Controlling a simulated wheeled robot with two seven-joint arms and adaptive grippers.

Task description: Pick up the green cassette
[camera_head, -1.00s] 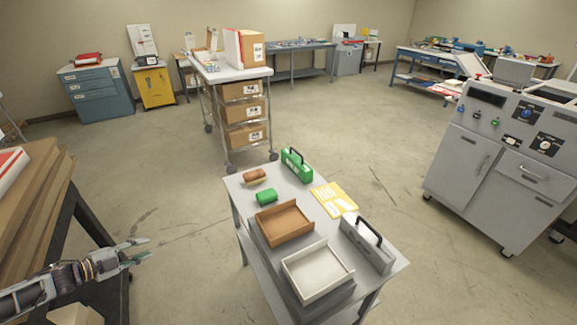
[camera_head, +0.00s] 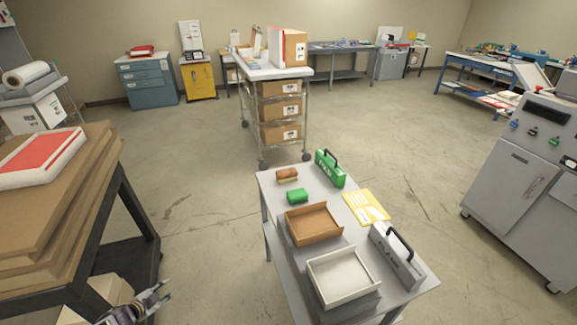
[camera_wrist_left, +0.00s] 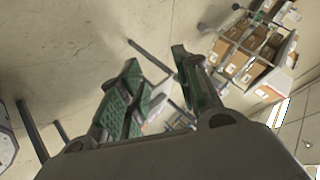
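On the small grey cart (camera_head: 268,212), a green case with a black handle (camera_head: 330,168) and white lettering stands upright at the far right corner. A smaller plain green block (camera_head: 297,195) lies to its left and nearer; the frames do not settle which is called the cassette. My left gripper (camera_head: 158,297) is low at the left in the head view, well apart from the cart. In the left wrist view (camera_wrist_left: 155,55) its green-padded fingers are spread with nothing between them. My right gripper is not in view.
The cart also carries a brown tray (camera_head: 313,238), a white tray (camera_head: 343,292), yellow sheets (camera_head: 367,207), a brown-topped item (camera_head: 287,174) and a grey handled case (camera_head: 397,256). A board-stacked table (camera_head: 60,215) stands left. A grey machine (camera_head: 510,190) stands right. Open floor lies between.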

